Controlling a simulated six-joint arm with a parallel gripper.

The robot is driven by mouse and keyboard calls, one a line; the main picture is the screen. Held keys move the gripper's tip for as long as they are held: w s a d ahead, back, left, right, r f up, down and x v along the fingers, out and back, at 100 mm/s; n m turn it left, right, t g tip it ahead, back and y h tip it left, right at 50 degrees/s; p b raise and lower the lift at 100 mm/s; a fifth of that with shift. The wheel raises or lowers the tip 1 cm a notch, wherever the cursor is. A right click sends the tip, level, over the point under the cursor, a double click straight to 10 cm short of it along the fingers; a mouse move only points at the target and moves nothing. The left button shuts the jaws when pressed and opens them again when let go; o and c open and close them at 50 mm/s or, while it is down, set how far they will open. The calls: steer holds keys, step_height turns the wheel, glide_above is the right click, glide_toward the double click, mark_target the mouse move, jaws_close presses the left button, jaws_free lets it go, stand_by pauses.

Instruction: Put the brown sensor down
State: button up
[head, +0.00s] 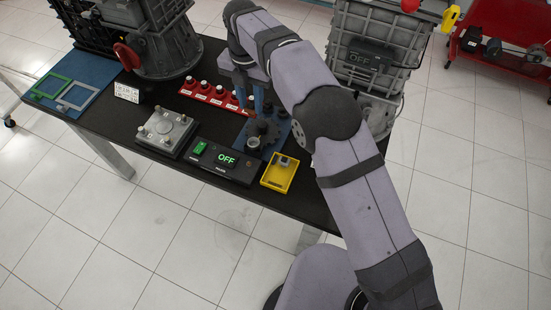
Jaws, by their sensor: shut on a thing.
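My gripper (249,104) points down at the right end of the red rack, behind and above a dark toothed wheel on a blue round plate (283,133). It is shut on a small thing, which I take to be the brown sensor. The sensor is too small and too covered by the fingers to make out clearly. I cannot tell whether it touches anything below. The red rack (204,97) holds several small red-and-white pieces in a row.
A yellow tray (269,183) with a small grey part stands at the front edge. Left of it are a black box with a green "OFF" display (227,160) and a grey plate with posts (165,131). Large engines (372,62) stand behind.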

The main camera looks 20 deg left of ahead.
steer(key=r, duration=0.2)
steer(key=shift+w+d+r, duration=0.3)
steer(key=s+d+f, duration=0.7)
steer(key=d+f, duration=0.3)
steer(key=f, duration=0.1)
steer(key=shift+s+d+f, duration=0.15)
steer(key=shift+s+f, duration=0.1)
steer(key=shift+f, duration=0.15)
steer(key=shift+f+p, duration=1.85)
steer(key=shift+f, duration=3.15)
steer(key=shift+f, duration=0.1)
